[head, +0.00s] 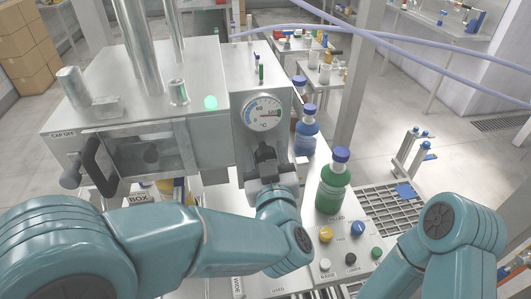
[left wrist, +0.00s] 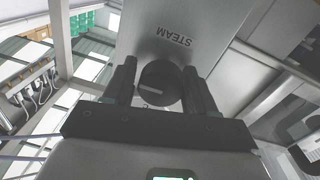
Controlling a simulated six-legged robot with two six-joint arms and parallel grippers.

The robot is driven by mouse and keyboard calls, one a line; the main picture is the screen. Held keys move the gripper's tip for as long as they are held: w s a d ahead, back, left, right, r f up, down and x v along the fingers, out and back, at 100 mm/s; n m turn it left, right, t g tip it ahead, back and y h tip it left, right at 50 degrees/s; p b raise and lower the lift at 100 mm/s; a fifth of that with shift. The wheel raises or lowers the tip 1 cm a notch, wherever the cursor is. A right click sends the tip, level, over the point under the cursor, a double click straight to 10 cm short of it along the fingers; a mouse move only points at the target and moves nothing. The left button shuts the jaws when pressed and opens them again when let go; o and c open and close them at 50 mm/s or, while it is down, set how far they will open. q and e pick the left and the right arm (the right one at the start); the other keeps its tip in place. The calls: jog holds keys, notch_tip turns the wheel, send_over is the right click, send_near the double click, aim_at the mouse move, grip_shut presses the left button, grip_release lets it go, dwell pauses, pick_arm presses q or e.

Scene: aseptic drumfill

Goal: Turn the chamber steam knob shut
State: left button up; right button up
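The steam knob (left wrist: 160,84) is a round dark knob with a pale pointer line, below the upside-down word STEAM on a grey panel (left wrist: 190,20). My left gripper (left wrist: 160,90) has one dark finger on each side of it, and both appear to touch its sides. In the head view my left gripper (head: 264,158) is at the panel front just below the round temperature gauge (head: 263,113), and hides the knob. The gauge's red needle points right. My right arm shows at the lower right; its gripper is out of view.
The steel chamber (head: 140,80) with a black door handle (head: 98,165) and a lit green lamp (head: 211,102) stands left. A green bottle (head: 333,190) and blue bottle (head: 307,130) stand right of my left gripper. Coloured knobs (head: 358,228) sit in front.

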pick_arm(q)
jog(key=c, duration=0.6)
jog(key=shift+f+n+b, duration=0.1)
jog(key=shift+n+b, duration=0.2)
jog(key=shift+b, duration=0.45)
jog(key=n+b, duration=0.6)
jog(key=b, duration=0.2)
jog(key=n+b, duration=0.7)
jog(key=b, duration=0.2)
jog(key=shift+a+t+y, duration=0.1)
jog(key=shift+t+y, duration=0.2)
jog(key=shift+t, duration=0.1)
jog(key=n+b, duration=0.2)
jog(key=n, duration=0.1)
jog(key=shift+r+n+b, duration=0.25)
jog(key=shift+n+b, duration=0.55)
jog(key=shift+n, duration=0.2)
jog(key=shift+r, duration=0.1)
jog(key=o, duration=1)
jog(key=shift+o, duration=0.2)
